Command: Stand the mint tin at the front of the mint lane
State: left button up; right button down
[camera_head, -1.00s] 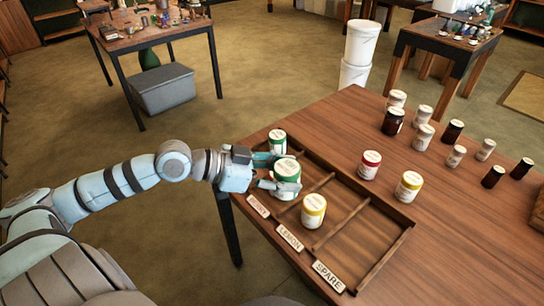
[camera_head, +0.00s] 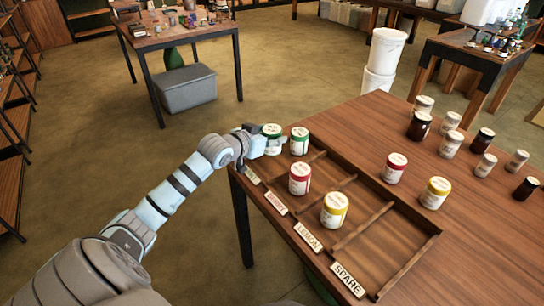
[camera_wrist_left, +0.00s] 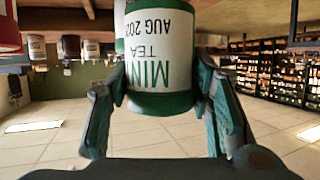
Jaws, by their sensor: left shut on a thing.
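The mint tin (camera_head: 272,141), white with green bands, is between the fingers of my left gripper (camera_head: 268,145). It appears upright at the front end of the mint lane; I cannot tell whether its base touches the lane floor. In the left wrist view the mint tin (camera_wrist_left: 160,55) sits between both fingers (camera_wrist_left: 158,95), its label upside down in the picture. A second green-lidded tin (camera_head: 299,141) stands just to its right, further back in the same lane. The mint lane's front label (camera_head: 251,174) is too small to read. My right gripper is not in view.
The divided wooden tray (camera_head: 405,262) holds a red-lidded tin (camera_head: 299,180) and a yellow-lidded tin (camera_head: 335,210) in neighbouring lanes. The spare lane is empty. Loose red-lidded (camera_head: 394,169) and yellow-lidded (camera_head: 435,193) tins stand behind the tray. Several jars stand further right.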

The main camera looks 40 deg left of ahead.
aim_at(267, 152)
pick_arm(q)
notch_tip(267, 152, down, 5)
jog(key=shift+f+b, duration=0.1)
jog(key=shift+b, duration=0.65)
jog(key=o, duration=1.2)
